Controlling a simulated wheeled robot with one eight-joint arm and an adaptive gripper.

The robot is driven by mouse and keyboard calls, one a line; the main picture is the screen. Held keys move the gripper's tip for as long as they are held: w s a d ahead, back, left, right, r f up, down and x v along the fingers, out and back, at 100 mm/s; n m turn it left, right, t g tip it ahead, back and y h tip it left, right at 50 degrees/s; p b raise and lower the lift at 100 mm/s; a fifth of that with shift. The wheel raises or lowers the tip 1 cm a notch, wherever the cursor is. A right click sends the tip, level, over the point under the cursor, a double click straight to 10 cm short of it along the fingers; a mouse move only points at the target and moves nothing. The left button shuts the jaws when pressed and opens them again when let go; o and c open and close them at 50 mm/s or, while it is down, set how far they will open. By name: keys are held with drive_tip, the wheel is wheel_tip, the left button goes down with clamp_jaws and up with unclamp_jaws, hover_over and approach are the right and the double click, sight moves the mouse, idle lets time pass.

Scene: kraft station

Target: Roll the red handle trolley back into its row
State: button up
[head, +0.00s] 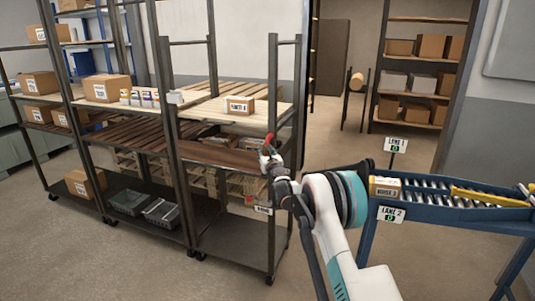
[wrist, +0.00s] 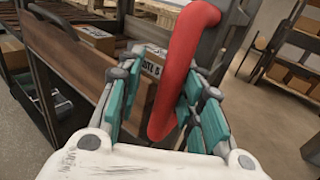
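The trolley with the red handle is the nearest rack (head: 228,157), at the right end of a row of dark metal racks on casters. Its red handle (head: 268,140) shows as a thick curved bar in the wrist view (wrist: 180,75). My gripper (head: 268,160) is at the trolley's right front post. In the wrist view the teal-padded fingers (wrist: 167,90) stand on both sides of the handle, with a gap visible on its left side. Contact on the right side is unclear. The trolley's lower shelf (head: 235,240) looks empty. I cannot tell how far it stands out of line.
A labelled box (head: 240,105) sits on the wooden boards at the trolley's upper level. Neighbouring racks (head: 105,130) hold boxes and grey bins. A blue roller conveyor (head: 455,213) is at right, near my arm. Floor is clear in front of the racks (head: 130,270).

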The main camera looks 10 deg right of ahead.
drive_tip(key=shift+d, duration=0.15)
drive_tip(key=shift+s, duration=0.3)
drive_tip(key=s, duration=1.1)
drive_tip(key=shift+s, duration=0.2)
